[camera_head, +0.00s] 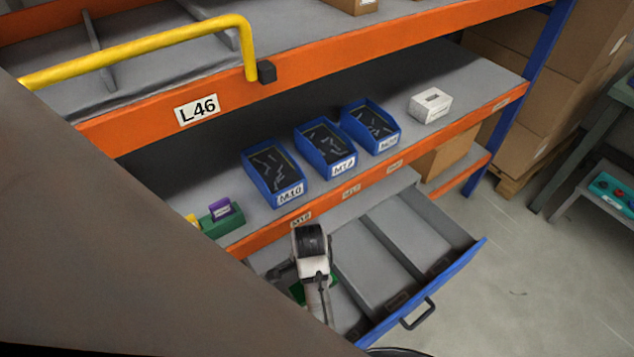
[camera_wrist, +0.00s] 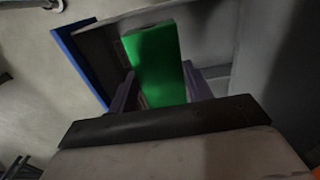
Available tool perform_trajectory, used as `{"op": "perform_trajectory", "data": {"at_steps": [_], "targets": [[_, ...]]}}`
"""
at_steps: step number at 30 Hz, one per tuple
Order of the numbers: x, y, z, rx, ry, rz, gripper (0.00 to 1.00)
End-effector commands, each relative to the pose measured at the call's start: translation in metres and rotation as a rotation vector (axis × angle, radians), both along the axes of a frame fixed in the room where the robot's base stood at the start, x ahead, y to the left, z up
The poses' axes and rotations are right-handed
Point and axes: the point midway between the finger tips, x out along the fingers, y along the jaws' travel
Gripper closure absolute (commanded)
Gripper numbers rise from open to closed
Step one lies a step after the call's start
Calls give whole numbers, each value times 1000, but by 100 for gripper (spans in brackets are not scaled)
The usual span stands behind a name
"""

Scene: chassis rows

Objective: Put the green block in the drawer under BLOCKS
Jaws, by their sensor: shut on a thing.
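The green block (camera_wrist: 155,60) is upright between the two fingers of my gripper (camera_wrist: 160,85) in the wrist view. My gripper (camera_head: 300,288) is shut on it. In the head view only a small green part of the block (camera_head: 297,292) shows beside my wrist. The open drawer (camera_head: 465,265) has a blue front with a dark handle and grey compartments. My gripper and the block are over or inside its left part; the head view does not settle their height. The wrist view shows grey compartment walls around the block. I cannot read a BLOCKS label.
Blue bins of dark parts (camera_head: 273,172) and a white box (camera_head: 430,105) stand on the shelf above the drawer. A green holder (camera_head: 222,226) with a purple piece (camera_head: 220,207) is at the shelf's left. The orange shelf beam (camera_head: 370,178) runs close behind my gripper.

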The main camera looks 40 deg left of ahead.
Motion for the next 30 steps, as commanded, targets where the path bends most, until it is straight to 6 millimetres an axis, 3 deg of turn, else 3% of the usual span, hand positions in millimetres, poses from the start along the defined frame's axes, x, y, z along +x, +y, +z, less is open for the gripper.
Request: {"op": "perform_trajectory", "data": {"at_steps": [4,8,13,24,30], "targets": [[-4,3,-1,1,0,-4,92],[-4,4,-17,1,0,-5,92],[-5,3,-48,-4,4,-4,92],[-5,3,-137,-3,1,-3,92],[-4,3,-159,1,-1,-4,92]]}}
